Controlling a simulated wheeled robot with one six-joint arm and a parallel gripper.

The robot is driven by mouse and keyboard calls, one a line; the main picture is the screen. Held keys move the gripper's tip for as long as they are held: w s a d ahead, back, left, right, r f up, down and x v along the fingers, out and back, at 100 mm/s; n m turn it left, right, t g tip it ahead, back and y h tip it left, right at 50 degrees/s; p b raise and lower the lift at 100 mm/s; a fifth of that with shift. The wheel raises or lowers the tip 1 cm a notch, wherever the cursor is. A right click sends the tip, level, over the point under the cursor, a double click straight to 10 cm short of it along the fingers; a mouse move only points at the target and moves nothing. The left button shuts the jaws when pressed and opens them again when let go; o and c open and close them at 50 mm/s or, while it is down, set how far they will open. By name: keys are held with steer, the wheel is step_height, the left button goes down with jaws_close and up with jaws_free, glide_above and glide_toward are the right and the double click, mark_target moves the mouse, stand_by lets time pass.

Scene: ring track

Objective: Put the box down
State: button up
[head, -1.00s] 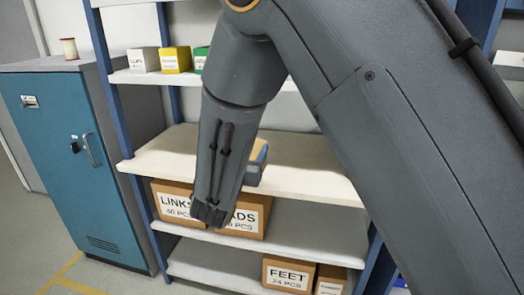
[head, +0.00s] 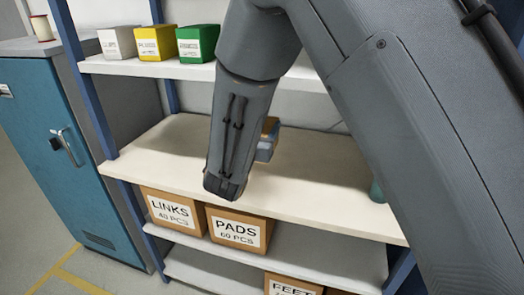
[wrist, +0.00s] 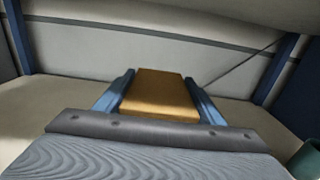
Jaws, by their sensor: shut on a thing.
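The box (wrist: 160,95), orange-brown, sits between the two blue fingers of my gripper (wrist: 161,88) in the wrist view. My gripper is shut on it. In the head view, my forearm hides most of the gripper and box; only a brown corner of the box (head: 270,126) and part of a blue finger show past it. I cannot tell whether the box touches the shelf.
A green round thing (head: 377,191) stands at the shelf's right, partly behind my arm. White, yellow (head: 155,42) and green small boxes stand on the shelf above. LINKS (head: 170,213) and PADS (head: 237,231) cartons sit below. A blue cabinet (head: 45,130) stands left. The shelf around the box looks clear.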

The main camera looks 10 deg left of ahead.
steer(key=shift+d+f+p, duration=0.1)
steer(key=shift+f+p, duration=1.1)
steer(key=shift+f, duration=3.05)
steer(key=o, duration=1.4)
steer(key=shift+f, duration=0.15)
steer(key=shift+r, duration=0.2)
steer(key=s+b, duration=0.1)
steer(key=s, duration=0.3)
steer(key=s+b, duration=0.1)
steer(key=s, duration=0.3)
steer(key=s+a+b, duration=0.1)
steer(key=s, duration=0.3)
steer(key=shift+f, duration=0.1)
